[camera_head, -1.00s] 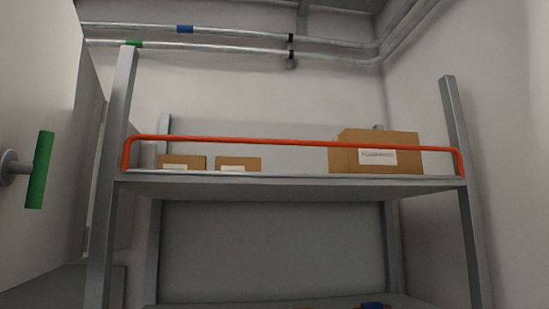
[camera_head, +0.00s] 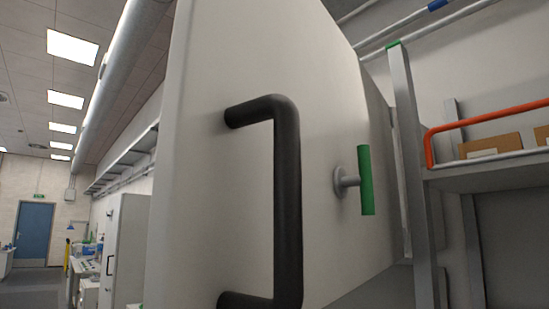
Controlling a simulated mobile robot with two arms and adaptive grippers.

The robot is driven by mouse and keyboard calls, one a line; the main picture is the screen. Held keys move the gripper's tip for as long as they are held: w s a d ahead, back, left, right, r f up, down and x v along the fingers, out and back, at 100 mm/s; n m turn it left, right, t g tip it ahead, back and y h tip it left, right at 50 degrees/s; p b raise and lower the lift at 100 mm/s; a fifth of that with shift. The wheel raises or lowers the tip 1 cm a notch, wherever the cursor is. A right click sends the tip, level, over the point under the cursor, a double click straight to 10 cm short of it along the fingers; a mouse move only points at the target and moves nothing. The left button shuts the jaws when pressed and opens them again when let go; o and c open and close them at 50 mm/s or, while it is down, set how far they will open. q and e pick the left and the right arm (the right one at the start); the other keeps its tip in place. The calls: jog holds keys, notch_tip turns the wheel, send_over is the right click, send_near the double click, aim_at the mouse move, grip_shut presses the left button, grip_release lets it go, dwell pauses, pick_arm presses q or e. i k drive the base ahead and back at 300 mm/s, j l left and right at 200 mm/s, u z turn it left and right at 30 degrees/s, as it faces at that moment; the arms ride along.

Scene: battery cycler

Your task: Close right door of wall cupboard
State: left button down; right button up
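A large white cabinet-like body with flat faces (camera_head: 215,180) stands close in front of me and fills the middle of the head view. A black bar handle (camera_head: 287,200) is fixed upright on its near face. Farther right, a green T-shaped handle (camera_head: 366,180) sits on a short grey stem. I cannot tell whether this white body is the wall cupboard or its right door, nor whether a door stands open. Its lower part is cut off by the picture's bottom edge. Neither of my grippers is in view.
A grey metal rack (camera_head: 412,170) with an orange rail (camera_head: 480,118) and cardboard boxes (camera_head: 495,145) stands at the right. At the left, the room runs back past a white cabinet (camera_head: 127,245) to a blue door (camera_head: 33,232), with grey floor showing.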

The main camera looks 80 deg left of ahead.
aim_at(263, 101)
jog(key=u, duration=2.05)
